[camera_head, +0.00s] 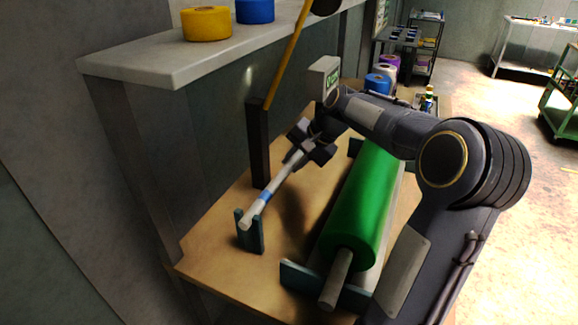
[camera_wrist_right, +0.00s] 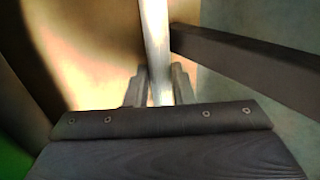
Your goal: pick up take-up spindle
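The take-up spindle (camera_head: 275,183) is a thin pale rod with a blue band, on the left of the table in the head view. Its near end lies at the top of a notched teal stand (camera_head: 249,236). My right gripper (camera_head: 303,146) is at the spindle's far part, with the rod between its fingers. In the right wrist view the spindle (camera_wrist_right: 156,40) runs down between the two fingertips (camera_wrist_right: 158,88). The fingers lie close on both sides of it; whether they press on it cannot be told. The spindle's far end is hidden by the gripper. My left gripper is not in view.
A large green roll (camera_head: 360,205) on its own shaft lies right of the spindle. A dark upright post (camera_head: 258,145) stands close on the left. Behind is a ledge (camera_head: 150,65) with yellow (camera_head: 206,24) and blue rolls. The table (camera_head: 215,255) is bare at front left.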

